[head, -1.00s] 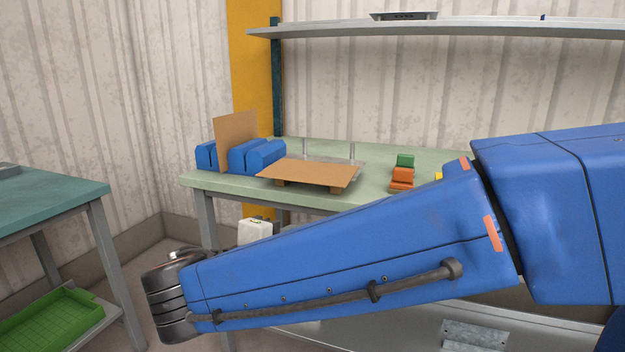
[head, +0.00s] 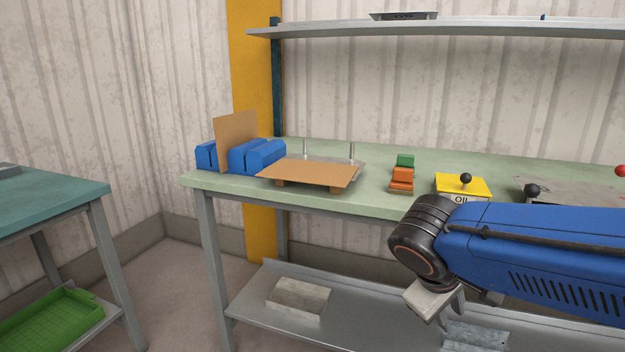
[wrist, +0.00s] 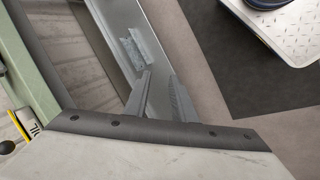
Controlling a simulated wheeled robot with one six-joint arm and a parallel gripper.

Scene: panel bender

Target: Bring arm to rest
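My blue arm (head: 545,250) reaches in from the right in the head view, in front of the green workbench (head: 225,183). Its dark wrist joint (head: 425,240) is just before the bench's front edge. My gripper (wrist: 160,97) shows in the wrist view as two grey fingers with a gap between them and nothing held. It points down past the bench edge, above the lower shelf. In the head view the gripper is mostly hidden by the wrist and forearm.
A teal table (head: 45,205) stands left, floor between.

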